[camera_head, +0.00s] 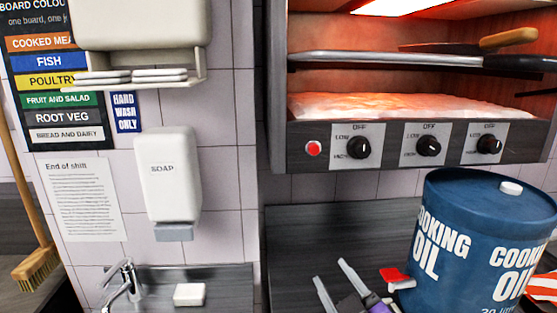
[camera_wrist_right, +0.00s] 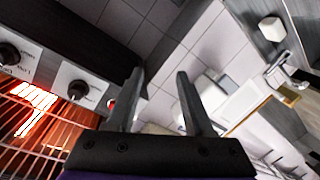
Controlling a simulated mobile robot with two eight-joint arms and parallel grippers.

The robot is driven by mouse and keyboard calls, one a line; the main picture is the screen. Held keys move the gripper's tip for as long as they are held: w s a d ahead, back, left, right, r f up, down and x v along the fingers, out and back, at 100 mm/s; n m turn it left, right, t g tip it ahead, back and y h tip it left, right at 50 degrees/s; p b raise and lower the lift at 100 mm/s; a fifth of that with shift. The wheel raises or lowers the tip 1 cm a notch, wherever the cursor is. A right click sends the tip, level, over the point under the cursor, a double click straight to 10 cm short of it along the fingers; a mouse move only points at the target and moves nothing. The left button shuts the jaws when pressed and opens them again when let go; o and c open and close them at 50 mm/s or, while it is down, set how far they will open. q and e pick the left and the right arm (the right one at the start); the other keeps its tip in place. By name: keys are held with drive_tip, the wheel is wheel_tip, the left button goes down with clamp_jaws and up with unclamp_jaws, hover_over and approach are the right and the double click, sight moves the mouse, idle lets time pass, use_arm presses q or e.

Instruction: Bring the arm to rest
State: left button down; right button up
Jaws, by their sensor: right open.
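My right gripper (camera_head: 330,271) shows at the bottom of the head view, just left of the blue cooking oil drum (camera_head: 440,255). Its two grey fingers point up and to the left, apart, with nothing between them. In the right wrist view the same gripper (camera_wrist_right: 158,72) is open and empty, with tiled wall beyond the fingers. The rest of my right arm is mostly below the head view's edge. My left gripper is not in view.
A grill (camera_head: 330,147) with a glowing inside hangs above the counter. A tap (camera_head: 124,287), a white bar (camera_head: 189,294) and a soap dispenser (camera_head: 170,175) are at the left. A small red object (camera_head: 397,278) is beside the drum. Dark backing behind my gripper looks clear.

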drive_tip(key=s+d+f+m+g+h, duration=0.1)
drive_tip(key=s+d+f+m+g, duration=0.1)
drive_tip(key=f, duration=0.8)
drive_tip(key=s+d+f+m+g+h, duration=0.1)
drive_tip(key=s+d+f+m+g, duration=0.2)
drive_tip(key=f, duration=0.8)
drive_tip(key=s+d+f+m+g+h, duration=0.1)
drive_tip(key=s+d+f+m+g, duration=0.1)
drive_tip(key=s+f+g, duration=0.3)
drive_tip(key=s+f+m, duration=0.1)
drive_tip(key=s+f, duration=0.3)
drive_tip(key=f, duration=0.1)
drive_tip(key=shift+s+d+f+m+g, duration=0.2)
drive_tip(key=shift+s+d+m+g, duration=0.05)
drive_tip(key=shift+d+m+g, duration=0.1)
